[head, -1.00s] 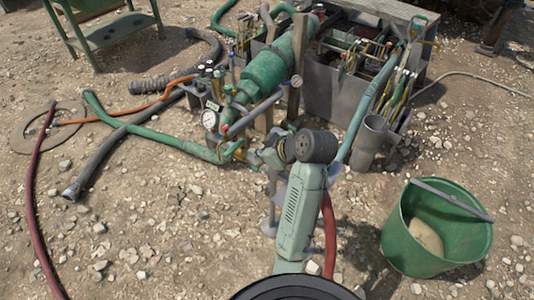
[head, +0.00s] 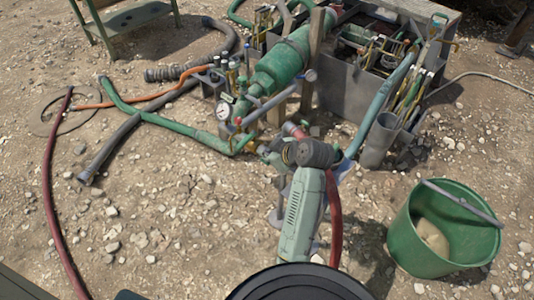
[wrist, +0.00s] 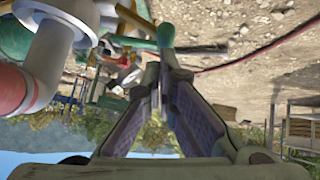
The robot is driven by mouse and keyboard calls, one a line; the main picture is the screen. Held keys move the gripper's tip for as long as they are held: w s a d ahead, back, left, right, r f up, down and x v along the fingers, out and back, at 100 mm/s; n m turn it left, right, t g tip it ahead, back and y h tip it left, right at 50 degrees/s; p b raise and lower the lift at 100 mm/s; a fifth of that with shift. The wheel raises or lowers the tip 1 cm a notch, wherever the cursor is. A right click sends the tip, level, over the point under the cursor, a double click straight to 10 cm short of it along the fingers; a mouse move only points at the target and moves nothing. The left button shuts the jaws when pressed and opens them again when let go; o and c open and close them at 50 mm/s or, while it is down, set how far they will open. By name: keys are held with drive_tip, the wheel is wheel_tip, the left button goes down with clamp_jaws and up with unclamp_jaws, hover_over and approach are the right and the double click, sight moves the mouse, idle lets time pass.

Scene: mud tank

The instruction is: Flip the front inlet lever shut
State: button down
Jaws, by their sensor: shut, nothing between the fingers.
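The green pump cylinder (head: 283,64) has a cluster of pipes, valves and a round white gauge (head: 223,112) at its near end. A brass fitting (head: 243,143) joins the green hose there. I cannot pick out the front inlet lever with certainty in the head view. My gripper is hard to make out there, at the front of this cluster behind my arm. In the wrist view my gripper (wrist: 165,60) is shut and empty, its fingertips close to a teal rounded part (wrist: 165,34) with a yellow bar (wrist: 130,14) beside it. I cannot tell whether they touch.
A grey metal tank (head: 345,95) with tools stands behind right. A green bucket (head: 410,235) is on the ground at right. A green hose (head: 165,122), a dark red hose (head: 50,190) and a grey hose (head: 110,150) lie at left.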

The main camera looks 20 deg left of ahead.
drive_tip(key=shift+s+f+n+t+b, duration=0.25)
drive_tip(key=shift+f+n+t+b, duration=0.1)
drive_tip(key=shift+t+b, duration=0.25)
drive_tip(key=shift+a, duration=0.1)
